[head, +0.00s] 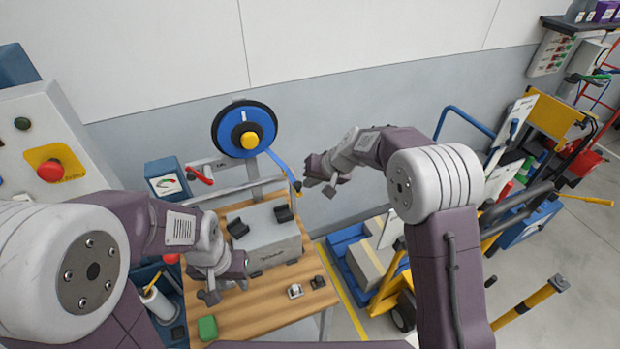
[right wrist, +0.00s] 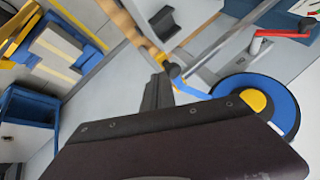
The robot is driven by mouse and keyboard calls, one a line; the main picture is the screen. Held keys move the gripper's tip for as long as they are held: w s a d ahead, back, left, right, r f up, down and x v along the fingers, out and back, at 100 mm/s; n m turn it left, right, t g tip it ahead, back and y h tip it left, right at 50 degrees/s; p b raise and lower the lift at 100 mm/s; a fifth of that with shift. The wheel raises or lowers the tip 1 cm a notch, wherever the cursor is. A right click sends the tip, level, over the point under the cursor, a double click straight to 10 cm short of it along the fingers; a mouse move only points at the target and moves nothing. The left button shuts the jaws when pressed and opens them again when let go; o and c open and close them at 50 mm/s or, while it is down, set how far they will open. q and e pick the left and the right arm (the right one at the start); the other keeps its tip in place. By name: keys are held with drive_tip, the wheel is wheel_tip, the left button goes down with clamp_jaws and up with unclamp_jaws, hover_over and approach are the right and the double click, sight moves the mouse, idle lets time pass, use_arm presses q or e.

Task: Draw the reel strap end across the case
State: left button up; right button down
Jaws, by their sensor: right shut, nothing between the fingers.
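The blue reel (head: 244,130) with a yellow hub stands upright behind the bench; it also shows in the right wrist view (right wrist: 284,98). Its blue strap (head: 279,164) runs down to the right to a strap end (head: 297,186) with a dark tip, which also shows in the right wrist view (right wrist: 173,71). The grey case (head: 268,240) with two black brackets on top sits on the wooden bench. My right gripper (head: 319,185) is shut and empty, just right of the strap end; its fingers also show in the right wrist view (right wrist: 158,85). My left gripper (head: 226,291) is low beside the case's left side; its opening is unclear.
A green block (head: 207,328) and small fittings (head: 296,291) lie on the bench (head: 250,313). A red-handled crank (head: 200,176) is at the back left. A carton (head: 367,266) rests on a blue pallet to the right. A control box with a red button (head: 50,171) stands left.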

drive_tip(key=shift+a, duration=0.15)
drive_tip(key=s+a+p, duration=0.3)
drive_tip(key=s+a, duration=0.1)
drive_tip(key=a, duration=0.5)
drive_tip(key=s+a+p, duration=0.4)
drive_tip(key=a, duration=0.5)
drive_tip(key=shift+a, duration=0.35)
